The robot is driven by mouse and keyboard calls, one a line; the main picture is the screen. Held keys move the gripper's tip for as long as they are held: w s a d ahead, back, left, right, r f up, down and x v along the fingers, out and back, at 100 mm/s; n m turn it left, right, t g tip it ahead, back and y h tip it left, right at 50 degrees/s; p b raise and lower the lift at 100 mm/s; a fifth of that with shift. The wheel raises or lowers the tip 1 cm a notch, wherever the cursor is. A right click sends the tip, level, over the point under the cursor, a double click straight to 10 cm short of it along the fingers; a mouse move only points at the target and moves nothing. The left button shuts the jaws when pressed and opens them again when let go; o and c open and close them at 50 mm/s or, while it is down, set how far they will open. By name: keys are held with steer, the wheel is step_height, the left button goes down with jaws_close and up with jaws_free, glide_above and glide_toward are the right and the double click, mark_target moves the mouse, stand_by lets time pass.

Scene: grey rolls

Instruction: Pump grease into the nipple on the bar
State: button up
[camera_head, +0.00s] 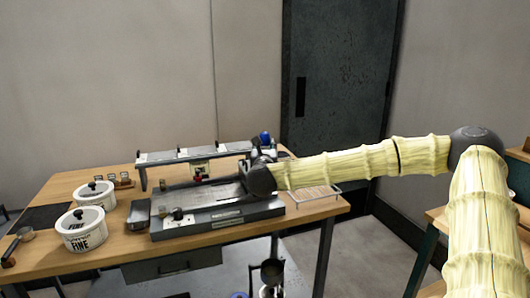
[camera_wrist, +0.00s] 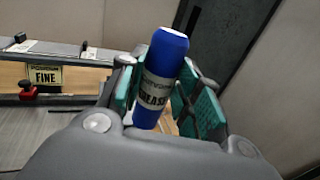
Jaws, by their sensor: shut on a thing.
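My gripper (camera_wrist: 163,95) is shut on a blue cylinder with a white label reading partly "GREASE" (camera_wrist: 172,55), held upright between teal finger pads. In the head view my gripper (camera_head: 262,158) is at the right end of the machine, and the blue top of the grease cylinder (camera_head: 264,136) shows above it. A raised grey bar (camera_head: 160,156) spans the machine. It also shows at the left of the wrist view (camera_wrist: 60,48), apart from the cylinder, with small fittings on top. I cannot tell which fitting is the nipple.
The grey machine bed (camera_head: 215,212) stands on a wooden table (camera_head: 120,245). A "FINE" plate (camera_wrist: 45,76) and a red knob (camera_wrist: 28,92) are at the bar. Two white lidded pots (camera_head: 82,230) (camera_head: 95,195) stand at left. A wire rack (camera_head: 315,194) lies at the right edge.

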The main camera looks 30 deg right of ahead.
mark_target(265, 138)
steer(key=shift+r+p, duration=0.35)
steer(key=shift+r, duration=1.35)
